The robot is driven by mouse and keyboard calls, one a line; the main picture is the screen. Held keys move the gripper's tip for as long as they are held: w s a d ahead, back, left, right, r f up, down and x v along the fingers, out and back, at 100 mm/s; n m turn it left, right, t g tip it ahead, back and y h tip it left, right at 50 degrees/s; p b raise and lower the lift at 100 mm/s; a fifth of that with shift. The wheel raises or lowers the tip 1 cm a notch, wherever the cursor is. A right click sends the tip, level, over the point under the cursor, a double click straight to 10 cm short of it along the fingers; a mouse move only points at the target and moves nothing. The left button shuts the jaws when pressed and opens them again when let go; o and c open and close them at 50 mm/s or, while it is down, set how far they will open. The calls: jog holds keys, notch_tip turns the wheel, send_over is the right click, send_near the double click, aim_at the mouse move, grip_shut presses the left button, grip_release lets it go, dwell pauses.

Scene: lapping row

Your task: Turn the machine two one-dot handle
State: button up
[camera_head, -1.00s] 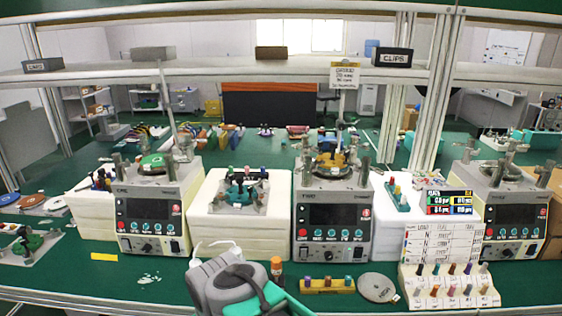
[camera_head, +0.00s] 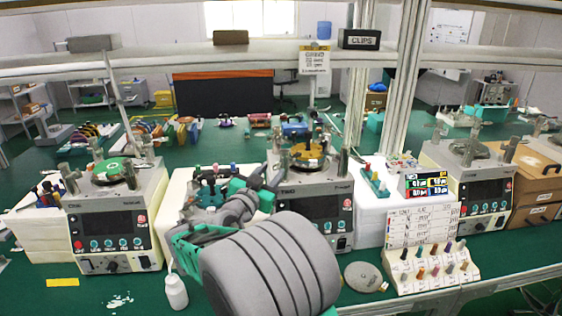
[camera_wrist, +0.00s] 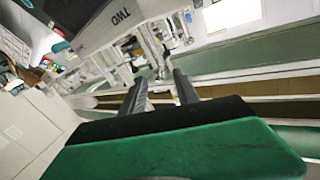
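Machine two (camera_head: 345,190) is the light grey unit in the middle, with a dark screen and a brass-coloured round plate (camera_head: 308,155) on top. Metal posts and clamps stand around the plate; I cannot make out dots on any handle. In the wrist view the machine's "TWO" label (camera_wrist: 118,17) is upside down at the top, with metal posts (camera_wrist: 150,45) beyond my fingertips. My gripper (camera_wrist: 158,85) is open, its two dark fingers apart with nothing between them. In the head view my arm hides the machine's lower left front, and the gripper is close to its left side.
A similar machine (camera_head: 112,220) stands left and another (camera_head: 470,185) right. A white block with a coloured-knob fixture (camera_head: 212,180) is partly behind my arm. A white bottle (camera_head: 175,291), a round grey disc (camera_head: 364,277) and a peg stand (camera_head: 430,278) are near the front edge.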

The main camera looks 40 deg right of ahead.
aim_at(281, 160)
jog(key=p+x, duration=0.2)
jog(key=x, duration=0.5)
jog(key=shift+d, duration=0.2)
jog(key=shift+c, duration=0.6)
grip_shut()
dwell(0.4)
